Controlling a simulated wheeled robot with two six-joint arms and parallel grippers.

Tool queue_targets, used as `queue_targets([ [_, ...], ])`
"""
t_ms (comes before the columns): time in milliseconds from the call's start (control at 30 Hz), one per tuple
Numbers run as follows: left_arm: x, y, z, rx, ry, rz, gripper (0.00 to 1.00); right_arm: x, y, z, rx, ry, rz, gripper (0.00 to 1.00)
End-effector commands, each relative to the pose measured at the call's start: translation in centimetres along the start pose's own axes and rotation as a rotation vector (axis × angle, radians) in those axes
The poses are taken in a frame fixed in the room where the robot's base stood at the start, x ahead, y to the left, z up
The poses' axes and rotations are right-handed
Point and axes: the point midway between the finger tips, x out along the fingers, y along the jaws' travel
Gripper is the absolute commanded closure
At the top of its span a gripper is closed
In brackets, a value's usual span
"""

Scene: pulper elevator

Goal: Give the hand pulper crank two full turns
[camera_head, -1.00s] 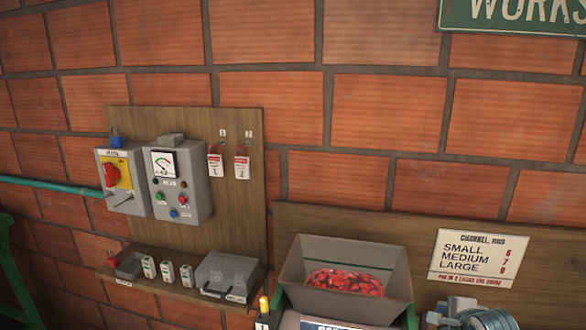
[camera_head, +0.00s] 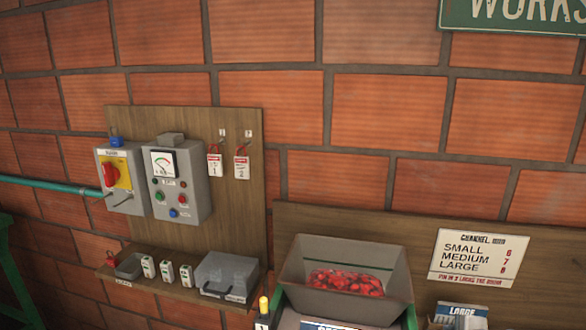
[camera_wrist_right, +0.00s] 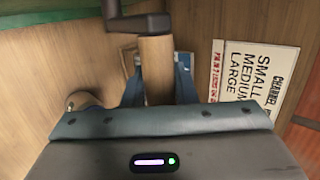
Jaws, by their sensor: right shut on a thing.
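The pulper hopper (camera_head: 345,265) is a grey open bin holding red cherries, at the lower middle of the head view. In the right wrist view the crank shows as a dark metal arm (camera_wrist_right: 122,50) with a wooden handle (camera_wrist_right: 156,62). My right gripper (camera_wrist_right: 158,85) is shut on the wooden handle, its blue fingers on both sides of it. The rest of the pulper is below the head view's edge. My left gripper is in neither view.
A channel sign (camera_head: 474,259) is on the wooden board behind the hopper, and it also shows close by in the wrist view (camera_wrist_right: 245,88). A switch box (camera_head: 121,178) and a meter box (camera_head: 178,183) hang on the left board, above a shelf with small parts.

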Motion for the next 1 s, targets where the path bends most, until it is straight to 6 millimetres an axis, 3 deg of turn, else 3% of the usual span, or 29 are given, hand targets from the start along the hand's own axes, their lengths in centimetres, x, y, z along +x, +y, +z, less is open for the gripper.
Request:
queue_targets([
  [100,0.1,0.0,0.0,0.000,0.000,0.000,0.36,-0.6,1.4,0.0,0.002,0.002,0.011,0.93],
  [467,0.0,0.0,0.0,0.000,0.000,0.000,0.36,-1.0,1.5,0.1,0.001,0.001,0.004,0.93],
  [800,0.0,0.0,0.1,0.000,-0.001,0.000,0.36,-2.0,4.8,0.3,0.000,0.000,0.005,0.93],
  [1000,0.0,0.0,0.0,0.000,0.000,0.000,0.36,-2.2,5.0,0.3,0.000,0.000,0.001,0.93],
])
